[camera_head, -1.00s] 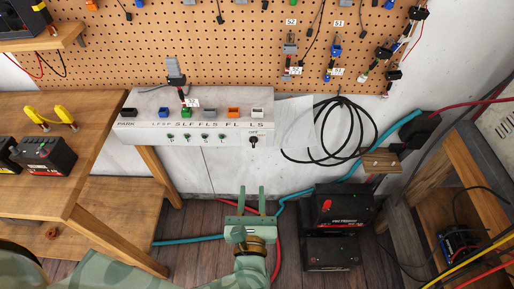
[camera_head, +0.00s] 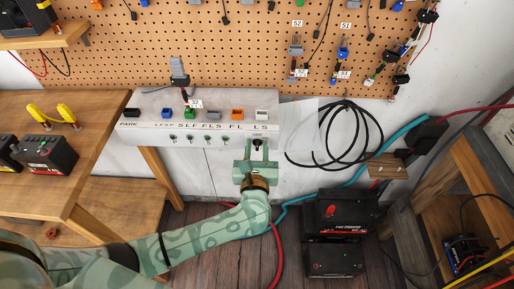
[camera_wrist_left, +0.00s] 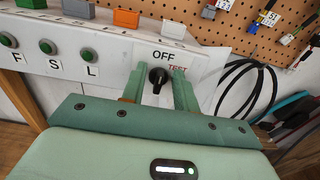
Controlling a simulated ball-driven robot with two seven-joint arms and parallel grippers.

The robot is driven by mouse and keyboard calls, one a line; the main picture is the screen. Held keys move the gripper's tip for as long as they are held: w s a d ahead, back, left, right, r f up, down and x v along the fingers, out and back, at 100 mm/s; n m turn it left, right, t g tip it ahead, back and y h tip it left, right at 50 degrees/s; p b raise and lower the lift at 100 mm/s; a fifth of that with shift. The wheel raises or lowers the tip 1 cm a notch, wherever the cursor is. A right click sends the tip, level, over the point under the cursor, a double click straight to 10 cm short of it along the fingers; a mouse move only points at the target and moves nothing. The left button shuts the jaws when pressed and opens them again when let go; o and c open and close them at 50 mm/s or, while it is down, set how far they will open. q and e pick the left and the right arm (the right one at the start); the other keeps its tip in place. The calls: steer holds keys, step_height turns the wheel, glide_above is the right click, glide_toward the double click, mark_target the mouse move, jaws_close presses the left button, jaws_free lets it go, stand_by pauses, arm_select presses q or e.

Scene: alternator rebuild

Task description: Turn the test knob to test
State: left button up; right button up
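The black test knob (camera_wrist_left: 158,76) sits on the white panel front (camera_wrist_left: 105,72), below the word OFF and left of the red word TEST. In the wrist view the knob lies between the two green fingers of my left gripper (camera_wrist_left: 163,82). The fingers are apart, one on each side, and the knob looks tilted slightly. I cannot tell whether they touch it. In the head view the left gripper (camera_head: 257,150) covers the panel's lower right corner, with the knob (camera_head: 257,143) showing between its fingertips. My right gripper is not in view.
Small green buttons (camera_wrist_left: 47,47) line the panel left of the knob. Colored connectors, such as an orange one (camera_head: 237,114), stand on top. Black cable coils (camera_head: 335,140) hang at the right. Batteries (camera_head: 340,215) sit on the floor below. A wooden bench (camera_head: 90,150) stands left.

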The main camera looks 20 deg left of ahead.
arm_select(q)
jaws_close()
steer(key=shift+m, duration=0.3)
steer(key=m, duration=0.1)
steer(key=m+p, duration=0.1)
steer(key=m, duration=0.1)
steer(key=m+p, duration=0.1)
steer(key=m, duration=0.1)
steer(key=shift+d, duration=0.25)
steer(key=m+p, duration=0.1)
steer(key=m, duration=0.2)
steer(key=shift+d+f+m, duration=0.1)
steer(key=shift+d+m, duration=0.05)
steer(key=shift+m, duration=0.15)
steer(key=shift+f+m+p, duration=0.15)
steer(key=shift+m+p, duration=0.4)
steer(key=shift+m, duration=0.75)
steer(key=shift+d, duration=0.1)
